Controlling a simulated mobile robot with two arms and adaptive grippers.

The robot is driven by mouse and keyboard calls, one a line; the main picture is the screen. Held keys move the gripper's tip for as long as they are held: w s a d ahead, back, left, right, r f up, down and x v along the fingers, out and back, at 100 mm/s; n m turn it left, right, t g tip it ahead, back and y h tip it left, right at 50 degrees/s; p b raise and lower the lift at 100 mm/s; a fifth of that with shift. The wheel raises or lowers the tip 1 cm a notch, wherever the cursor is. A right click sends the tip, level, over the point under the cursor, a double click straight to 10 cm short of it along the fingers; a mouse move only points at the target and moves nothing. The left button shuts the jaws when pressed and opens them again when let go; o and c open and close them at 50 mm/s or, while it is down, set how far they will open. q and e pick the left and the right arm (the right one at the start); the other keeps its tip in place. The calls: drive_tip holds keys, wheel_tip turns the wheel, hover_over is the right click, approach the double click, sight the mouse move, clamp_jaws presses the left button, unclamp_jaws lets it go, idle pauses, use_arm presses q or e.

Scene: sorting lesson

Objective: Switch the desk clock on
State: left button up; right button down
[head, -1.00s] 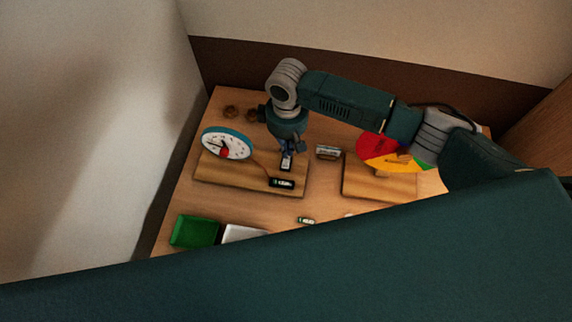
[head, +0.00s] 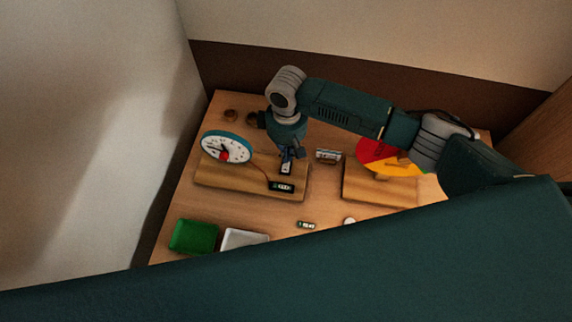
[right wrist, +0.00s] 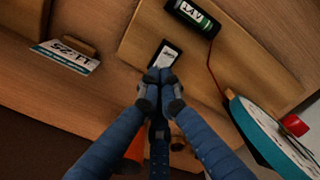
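The desk clock (head: 240,145) has a white face and a teal rim and stands on the left of a wooden base (head: 215,179). Its rim shows at the right of the right wrist view (right wrist: 250,128), with a red knob (right wrist: 294,125) beside it. A red wire runs to a black unit (head: 282,187) reading about 1.4V in the right wrist view (right wrist: 192,17). A black plate with a white label (right wrist: 166,55), perhaps the switch, lies on the base. My right gripper (right wrist: 160,76) points down at the plate's near edge, fingertips together and empty; contact is unclear. My left gripper is not in view.
A red, yellow and green dial (head: 376,153) stands on a second wooden base (head: 370,188) at right. A labelled holder (head: 328,155) lies between the bases. In front are a green tray (head: 193,237), a white tray (head: 243,239) and a small battery (head: 306,225).

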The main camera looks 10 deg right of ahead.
idle(0.6)
drive_tip(key=shift+f+b, duration=0.5)
drive_tip(key=shift+f, duration=0.65)
idle(0.3)
drive_tip(key=shift+s+r, duration=0.1)
wheel_tip(320, 180, up, 7)
drive_tip(key=p, duration=0.8)
idle(0.6)
